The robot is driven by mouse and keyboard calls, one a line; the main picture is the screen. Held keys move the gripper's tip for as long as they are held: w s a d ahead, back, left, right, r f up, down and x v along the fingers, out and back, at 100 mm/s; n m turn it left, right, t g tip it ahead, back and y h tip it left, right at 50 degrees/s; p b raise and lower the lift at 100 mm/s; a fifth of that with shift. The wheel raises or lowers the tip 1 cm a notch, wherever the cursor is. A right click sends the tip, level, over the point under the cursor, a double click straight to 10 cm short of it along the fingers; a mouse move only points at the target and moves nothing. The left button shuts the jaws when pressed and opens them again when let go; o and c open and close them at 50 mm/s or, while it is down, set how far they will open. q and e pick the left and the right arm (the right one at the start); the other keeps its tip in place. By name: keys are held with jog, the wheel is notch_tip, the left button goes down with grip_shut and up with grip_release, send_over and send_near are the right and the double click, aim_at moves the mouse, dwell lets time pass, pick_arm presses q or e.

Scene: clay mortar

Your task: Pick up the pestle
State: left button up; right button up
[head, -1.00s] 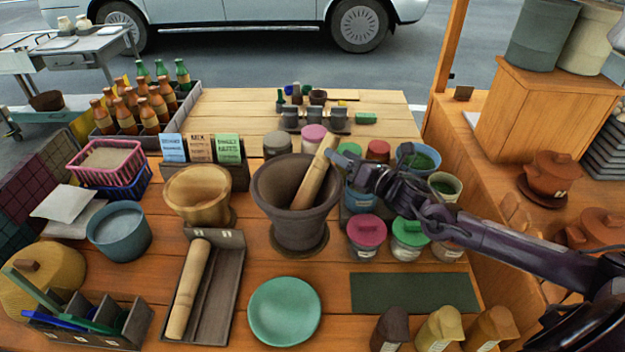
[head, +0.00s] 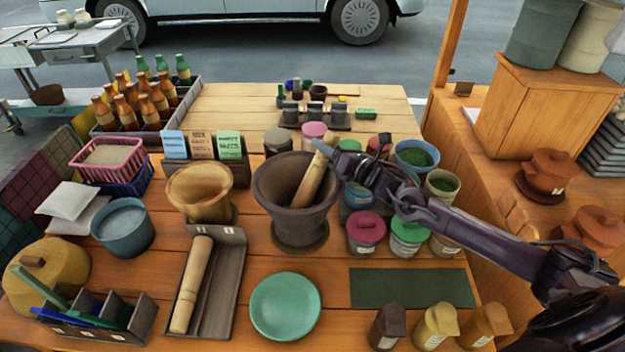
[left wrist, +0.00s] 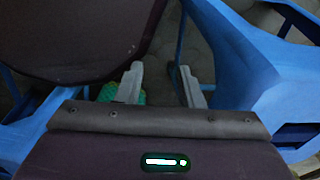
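A dark grey-brown mortar (head: 295,212) stands upright on the wooden table in the head view. A pale wooden pestle (head: 311,182) leans in it, its lower end hidden inside the bowl and its upper end tilted right. My right gripper (head: 324,149) is at the pestle's upper end and partly covers it. I cannot tell whether its fingers are closed around the wood. My left gripper (left wrist: 162,82) shows only in the left wrist view, its two grey fingers apart with nothing between them.
A wooden mortar (head: 200,192) stands left of the dark one. A rolling-pin-like wooden rod (head: 191,285) lies in a grey tray (head: 227,285). Lidded pots, including a pink-lidded one (head: 366,228), crowd under my right forearm. A green plate (head: 285,305) lies in front.

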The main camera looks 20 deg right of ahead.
grip_shut()
jog(key=shift+r, duration=0.1)
jog(key=shift+r, duration=0.4)
notch_tip(320, 180, up, 19)
jog(key=b, duration=0.4)
